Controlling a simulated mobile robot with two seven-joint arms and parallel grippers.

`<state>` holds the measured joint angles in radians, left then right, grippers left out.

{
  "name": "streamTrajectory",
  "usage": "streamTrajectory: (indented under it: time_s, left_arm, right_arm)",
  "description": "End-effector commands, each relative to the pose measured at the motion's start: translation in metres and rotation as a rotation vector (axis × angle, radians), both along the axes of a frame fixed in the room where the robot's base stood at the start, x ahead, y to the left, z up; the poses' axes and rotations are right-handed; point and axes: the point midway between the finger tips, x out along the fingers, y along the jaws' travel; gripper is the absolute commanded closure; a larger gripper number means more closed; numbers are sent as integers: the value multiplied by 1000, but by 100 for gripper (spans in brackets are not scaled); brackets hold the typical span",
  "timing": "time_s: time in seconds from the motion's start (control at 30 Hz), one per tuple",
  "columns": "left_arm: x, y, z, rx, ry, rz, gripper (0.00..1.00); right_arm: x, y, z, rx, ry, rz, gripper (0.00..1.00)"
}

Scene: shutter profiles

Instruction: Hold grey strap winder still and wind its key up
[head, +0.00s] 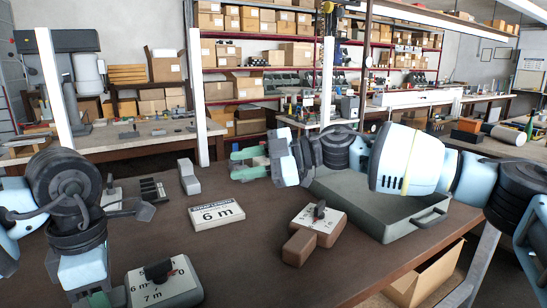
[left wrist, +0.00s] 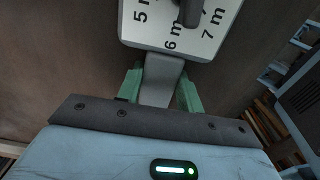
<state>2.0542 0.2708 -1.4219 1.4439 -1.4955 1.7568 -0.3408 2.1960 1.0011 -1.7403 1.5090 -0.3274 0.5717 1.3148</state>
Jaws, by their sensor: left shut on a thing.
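The grey strap winder (head: 165,291) lies at the front left of the table, with a pale dial plate and a dark upright key (head: 158,270). In the left wrist view, the winder's plate (left wrist: 150,35) shows 5 m, 6 m and 7 m, and the key (left wrist: 189,12) stands near the 6 m mark, partly cut off. My left gripper (left wrist: 160,84) is shut on the winder's grey handle (left wrist: 160,72). My right gripper (head: 246,163) is held over the back of the table, its green fingers apart and empty, away from the winder.
A grey block (head: 188,178) and dark slotted piece (head: 150,190) lie at the back left. Bare table lies at front centre.

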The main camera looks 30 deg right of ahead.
Motion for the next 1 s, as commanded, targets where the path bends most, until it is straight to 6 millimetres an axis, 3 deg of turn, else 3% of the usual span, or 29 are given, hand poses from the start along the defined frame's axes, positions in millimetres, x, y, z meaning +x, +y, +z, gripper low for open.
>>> streamTrajectory:
  time_s: [0.2, 0.5, 0.7, 1.0]
  left_arm:
    - [0, 0, 0, 1, 0, 1, 91]
    - [0, 0, 0, 1, 0, 0, 91]
    - [0, 0, 0, 1, 0, 0, 91]
    - [0, 0, 0, 1, 0, 0, 91]
  right_arm:
    - [15, -35, -4, -23, -75, -109, 69]
    - [28, -73, -9, -55, -144, -220, 69]
    - [30, -84, -9, -66, -164, -250, 69]
    - [30, -85, -9, -67, -166, -252, 69]
